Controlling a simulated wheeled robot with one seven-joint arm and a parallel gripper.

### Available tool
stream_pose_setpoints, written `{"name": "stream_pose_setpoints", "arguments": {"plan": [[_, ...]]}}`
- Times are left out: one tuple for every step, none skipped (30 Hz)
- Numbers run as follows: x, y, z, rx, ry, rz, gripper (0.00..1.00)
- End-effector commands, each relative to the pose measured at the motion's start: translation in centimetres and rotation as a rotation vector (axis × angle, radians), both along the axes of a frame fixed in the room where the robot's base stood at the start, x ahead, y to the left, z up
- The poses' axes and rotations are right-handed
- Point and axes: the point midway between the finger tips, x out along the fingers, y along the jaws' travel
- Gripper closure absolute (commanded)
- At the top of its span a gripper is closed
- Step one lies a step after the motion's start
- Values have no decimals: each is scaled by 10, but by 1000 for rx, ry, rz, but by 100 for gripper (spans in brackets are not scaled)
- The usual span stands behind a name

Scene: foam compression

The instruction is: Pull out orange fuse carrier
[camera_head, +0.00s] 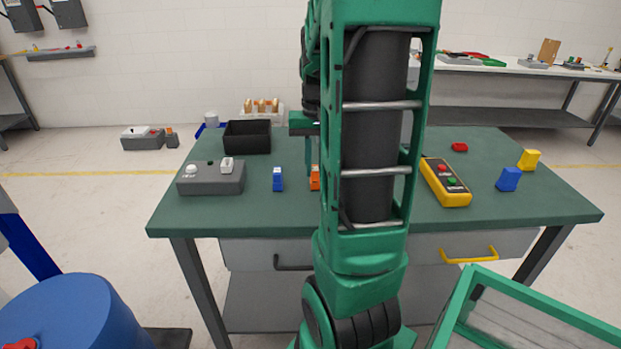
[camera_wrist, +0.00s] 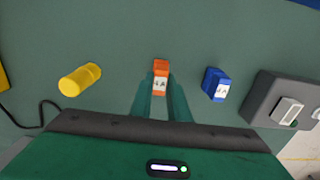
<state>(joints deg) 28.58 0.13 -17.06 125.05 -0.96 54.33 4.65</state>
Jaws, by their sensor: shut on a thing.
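The orange fuse carrier (camera_head: 315,178) is near the middle of the green table, partly hidden by my arm in the head view. In the wrist view it (camera_wrist: 161,70) has a white label on its near side. My gripper (camera_wrist: 161,88) reaches it from the near side in that view, with one green finger on each side, shut on the carrier. I cannot tell whether it is seated in a base or lifted clear. A blue carrier (camera_head: 278,180) stands to its left in the head view and apart from it; it also shows in the wrist view (camera_wrist: 215,84).
A grey box with white knobs (camera_head: 210,179) sits at the table's left. A yellow cylinder (camera_wrist: 79,79) lies beside the carrier in the wrist view. A black bin (camera_head: 247,137) stands behind. A yellow button box (camera_head: 446,183) and blue and yellow blocks (camera_head: 508,180) are right.

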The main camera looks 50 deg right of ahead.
Motion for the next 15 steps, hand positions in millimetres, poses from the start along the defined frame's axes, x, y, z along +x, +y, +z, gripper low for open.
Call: {"name": "stream_pose_setpoints", "arguments": {"plan": [[1, 0, 2, -2, -3, 2, 100], [1, 0, 2, -2, -3, 1, 100], [1, 0, 3, -1, -2, 1, 100], [1, 0, 3, -2, -1, 1, 100], [1, 0, 4, -2, -1, 1, 100], [1, 0, 4, -2, -1, 1, 100], [1, 0, 5, -2, -1, 1, 100], [1, 0, 5, -2, -1, 1, 100], [1, 0, 6, -2, -1, 1, 100], [1, 0, 7, -2, -1, 0, 100], [0, 0, 7, -2, -1, 0, 100], [0, 0, 8, -2, -1, 0, 100], [0, 0, 8, -2, -1, 0, 100], [0, 0, 9, -2, -1, 0, 100], [0, 0, 9, -2, -1, 0, 100]]}}
